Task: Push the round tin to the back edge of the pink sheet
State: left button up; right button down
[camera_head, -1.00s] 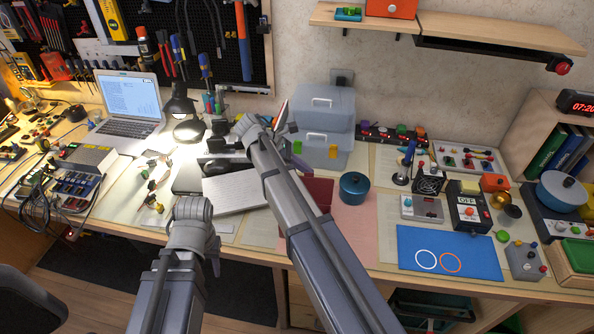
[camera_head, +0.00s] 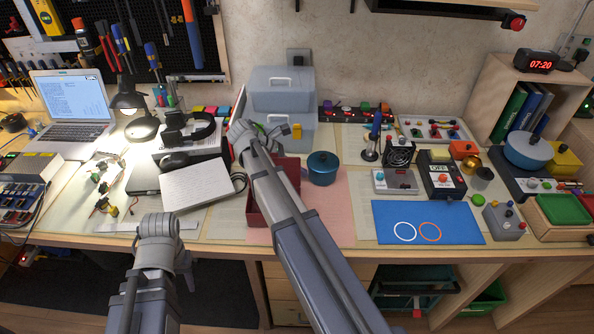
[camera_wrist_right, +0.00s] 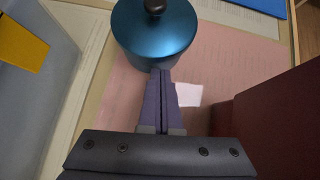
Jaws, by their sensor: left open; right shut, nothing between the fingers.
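The round tin (camera_head: 322,168) is teal, lidded and dark-knobbed. It stands upright by the back part of the pink sheet (camera_head: 336,214); its exact overlap with the back edge is unclear. In the right wrist view, the tin (camera_wrist_right: 155,30) is at the top, with the pink sheet (camera_wrist_right: 240,65) around and below it. My right gripper (camera_wrist_right: 162,75) is shut and empty, its tips at the tin's near side; I cannot tell whether they touch.
A dark red open box (camera_head: 258,207) stands left of the tin, partly behind my right arm. Grey storage bins (camera_head: 281,90) stand behind. A blue mat (camera_head: 428,222) lies to the right. The front of the pink sheet looks clear.

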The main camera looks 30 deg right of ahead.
jog(key=shift+s+d, duration=0.2)
jog(key=shift+d, duration=0.35)
jog(key=shift+s+d, duration=0.2)
jog(key=shift+d, duration=0.3)
pick_arm(q)
jog(key=shift+r, duration=0.1)
pick_arm(e)
jog(key=shift+r, duration=0.1)
